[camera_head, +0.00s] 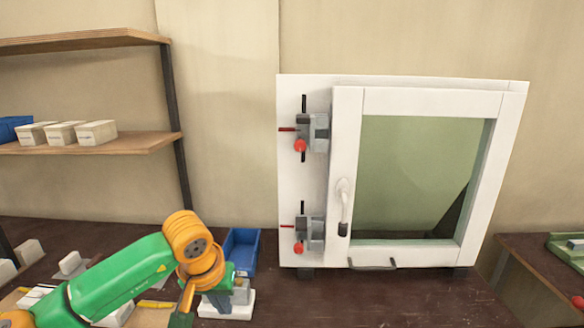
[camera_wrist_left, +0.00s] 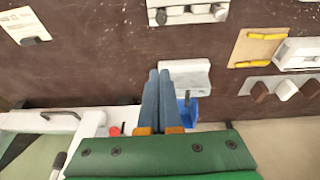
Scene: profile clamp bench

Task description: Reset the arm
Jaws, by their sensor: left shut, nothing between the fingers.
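My left arm comes in from the left in the head view, green with orange joints. My left gripper (camera_head: 218,302) points down beside a white block with a grey part (camera_head: 240,308). In the left wrist view, the two blue-grey fingers of my left gripper (camera_wrist_left: 159,72) lie together with nothing between them. The white block (camera_wrist_left: 193,80) shows close beside the fingertips there; I cannot tell whether they touch. My right gripper is in neither view.
A white window frame (camera_head: 345,100) with two clamps (camera_head: 310,132) stands at the bench's back. A blue bin (camera_head: 242,250) sits behind my gripper. A shelf (camera_head: 100,143) with white blocks is at the left. The dark bench (camera_head: 380,305) is clear in front of the frame.

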